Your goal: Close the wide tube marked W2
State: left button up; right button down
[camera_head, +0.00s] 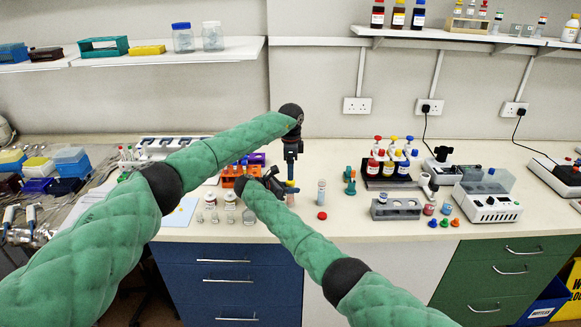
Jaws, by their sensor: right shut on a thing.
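My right gripper (283,188) reaches in from the lower right, its wrist turned back to the right, and is shut on a small tube-like thing (290,188), mostly hidden by the dark fingers. My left gripper (290,172) points down directly above it; its fingers are too small and dark to read. A clear tube with a pale label (321,192) stands upright on the bench just to the right. A red cap (321,215) lies in front of that tube. No W2 marking is legible, so I cannot tell which tube bears it.
An orange rack (229,178) stands behind my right wrist, with several small glass jars in front-left. To the right are green pieces (350,183), a grey rack (395,210), a dark rack of capped bottles (388,180) and a white device (487,203). Bare bench lies around the red cap.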

jog(key=shift+f, duration=0.1)
pick_arm(q)
notch_tip(320, 180, up, 12)
dwell(0.5)
jog(key=shift+w, duration=0.1)
pick_arm(e)
jog(key=c, duration=1.1)
grip_release()
pick_arm(q)
jog(key=shift+f, duration=0.1)
pick_arm(e)
jog(key=shift+a, duration=0.1)
pick_arm(q)
jog(key=shift+f+b, duration=1.45)
jog(key=shift+b, duration=0.05)
pick_arm(e)
jog(key=v, duration=0.7)
jog(key=shift+a, duration=0.2)
jog(key=shift+s, duration=0.15)
